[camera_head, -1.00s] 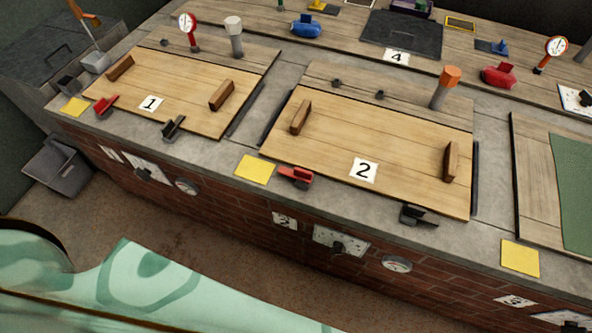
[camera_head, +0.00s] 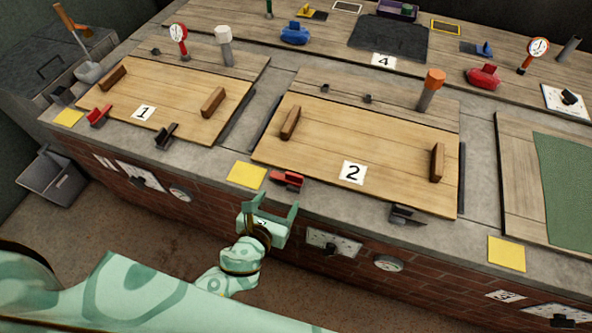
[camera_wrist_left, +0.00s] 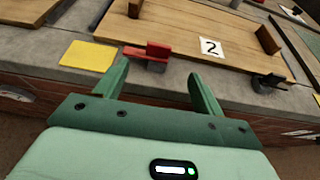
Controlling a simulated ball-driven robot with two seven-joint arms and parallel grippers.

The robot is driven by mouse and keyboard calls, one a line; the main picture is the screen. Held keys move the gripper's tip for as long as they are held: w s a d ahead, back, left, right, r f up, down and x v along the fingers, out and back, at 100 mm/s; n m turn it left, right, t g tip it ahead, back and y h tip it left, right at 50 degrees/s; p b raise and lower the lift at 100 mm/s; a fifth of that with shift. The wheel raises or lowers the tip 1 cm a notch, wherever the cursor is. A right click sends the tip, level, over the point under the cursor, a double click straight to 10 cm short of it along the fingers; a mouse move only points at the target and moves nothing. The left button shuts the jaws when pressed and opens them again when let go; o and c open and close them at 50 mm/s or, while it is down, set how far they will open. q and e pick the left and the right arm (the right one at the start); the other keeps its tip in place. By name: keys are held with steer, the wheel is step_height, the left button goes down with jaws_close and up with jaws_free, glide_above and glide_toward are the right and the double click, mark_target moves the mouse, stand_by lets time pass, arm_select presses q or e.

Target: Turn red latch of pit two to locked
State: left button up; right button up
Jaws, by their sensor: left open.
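The red latch (camera_head: 288,179) of pit two sits on the concrete ledge at the front left corner of the wooden lid marked 2 (camera_head: 382,156). In the left wrist view the red latch (camera_wrist_left: 157,51) lies beyond and between my open fingers, with a dark part below the red. My left gripper (camera_head: 270,208) is open and empty, just in front of the ledge and below the latch, apart from it. It also shows in the left wrist view (camera_wrist_left: 160,85). My right gripper is not in view.
A yellow square (camera_head: 246,174) lies left of the latch. A black latch (camera_head: 405,214) is at the lid's front right. Lid 1 (camera_head: 183,92) with its own red latch (camera_head: 98,116) is further left. The brick front wall carries a panel (camera_head: 333,242) and a gauge (camera_head: 388,263).

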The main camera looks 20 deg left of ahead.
mark_target(294, 175)
arm_select(q)
steer(key=b+x, duration=0.2)
steer(key=x, duration=0.5)
steer(key=b+x, duration=0.2)
steer(key=x, duration=0.5)
steer(key=shift+w+f+b, duration=0.15)
steer(key=shift+f+b, duration=0.2)
steer(key=shift+b, duration=0.05)
steer(key=shift+w, duration=0.45)
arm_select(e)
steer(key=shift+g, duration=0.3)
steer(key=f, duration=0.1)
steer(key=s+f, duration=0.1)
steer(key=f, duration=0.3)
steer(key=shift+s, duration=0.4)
arm_select(q)
steer(key=shift+c, duration=0.3)
steer(key=c, duration=1.3)
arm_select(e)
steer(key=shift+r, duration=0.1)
